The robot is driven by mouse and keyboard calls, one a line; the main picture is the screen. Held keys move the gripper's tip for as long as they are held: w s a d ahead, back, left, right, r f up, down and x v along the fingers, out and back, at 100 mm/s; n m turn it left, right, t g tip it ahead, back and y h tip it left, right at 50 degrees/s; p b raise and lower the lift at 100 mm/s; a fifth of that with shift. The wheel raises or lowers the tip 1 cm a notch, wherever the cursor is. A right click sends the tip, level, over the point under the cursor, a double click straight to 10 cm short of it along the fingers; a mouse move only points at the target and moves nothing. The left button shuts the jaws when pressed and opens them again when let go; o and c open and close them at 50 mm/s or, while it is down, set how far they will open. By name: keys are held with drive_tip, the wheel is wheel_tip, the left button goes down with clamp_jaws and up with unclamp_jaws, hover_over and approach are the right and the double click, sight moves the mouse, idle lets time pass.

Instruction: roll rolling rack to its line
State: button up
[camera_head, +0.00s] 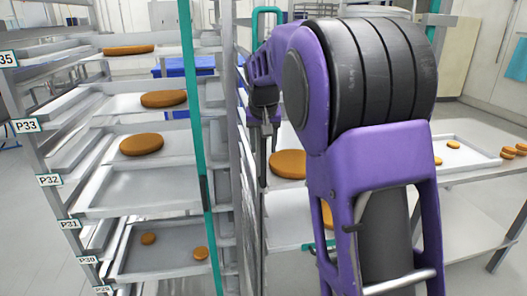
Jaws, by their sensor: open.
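A tall metal rack (200,150) with a teal upright stands close in front at the left. Its shelves hold grey trays (135,202), and small tags such as P33 and P32 run down its left side. Brown rounds (141,144) lie on several trays, and one lower tray holds two smaller rounds. Whether the metal uprights just right of the teal one belong to this rack or another, I cannot tell. My gripper (264,150) is open and points down beside these uprights. Whether it touches them is unclear. No floor line shows. The rack's wheels are out of view.
A metal table (465,180) at the right bears a tray with several small brown rounds. My purple arm hides much of the middle, including parts of trays with more rounds. Bare grey floor (25,195) shows at the far left.

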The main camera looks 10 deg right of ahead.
drive_tip(key=shift+x, duration=0.9)
drive_tip(key=shift+c, duration=0.4)
drive_tip(key=shift+r, duration=0.1)
clamp_jaws()
idle(0.4)
